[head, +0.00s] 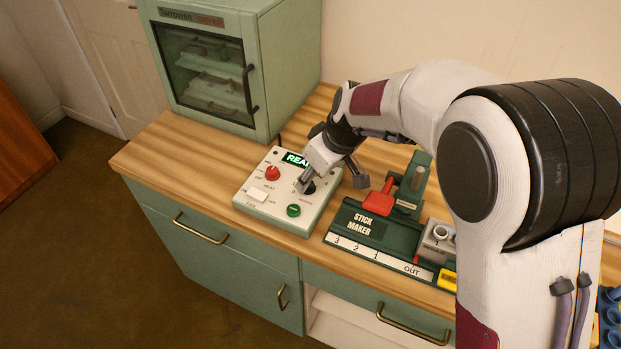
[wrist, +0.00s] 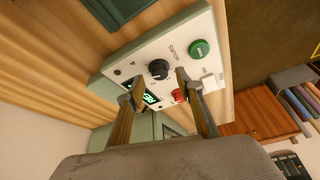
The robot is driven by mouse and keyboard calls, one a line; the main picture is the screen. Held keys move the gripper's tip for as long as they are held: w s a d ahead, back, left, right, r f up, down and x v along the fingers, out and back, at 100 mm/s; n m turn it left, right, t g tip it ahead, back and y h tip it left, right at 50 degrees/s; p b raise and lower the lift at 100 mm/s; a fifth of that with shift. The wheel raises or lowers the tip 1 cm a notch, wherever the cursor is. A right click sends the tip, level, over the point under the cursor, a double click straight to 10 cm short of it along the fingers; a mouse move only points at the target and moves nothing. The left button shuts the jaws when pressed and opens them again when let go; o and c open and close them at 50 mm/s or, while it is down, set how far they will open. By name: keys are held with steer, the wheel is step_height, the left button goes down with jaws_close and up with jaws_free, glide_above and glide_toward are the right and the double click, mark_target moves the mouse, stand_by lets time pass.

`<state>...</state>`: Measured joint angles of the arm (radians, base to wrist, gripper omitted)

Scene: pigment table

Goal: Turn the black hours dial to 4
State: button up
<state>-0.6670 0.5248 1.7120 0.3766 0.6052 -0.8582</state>
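The black hours dial (wrist: 159,69) sits on the face of a pale control box (head: 240,199). In the head view the dial (head: 309,188) is partly covered by my gripper (head: 305,183). In the wrist view my gripper (wrist: 154,88) is open, its two fingers apart. The dial shows in the gap, near and slightly beyond the fingertips. I cannot tell whether either finger touches it. The dial's pointer and the numbers around it are too small to read.
The box also has a red knob (head: 272,173), a green button (head: 293,210), a white switch (head: 258,195) and a lit display (head: 296,159). A green stick maker (head: 345,222) stands to the right, a green cabinet (head: 285,75) behind. Bare wood lies left.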

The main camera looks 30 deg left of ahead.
steer(key=shift+x, duration=0.95)
jaws_close()
steer(key=shift+s+f+m+t+h, duration=0.1)
steer(key=shift+m+t+h, duration=0.25)
steer(key=shift+m, duration=0.8)
steer(key=shift+s+m+t+h, duration=0.1)
steer(key=shift+m+t+h, duration=0.25)
steer(key=shift+m, duration=0.8)
jaws_free()
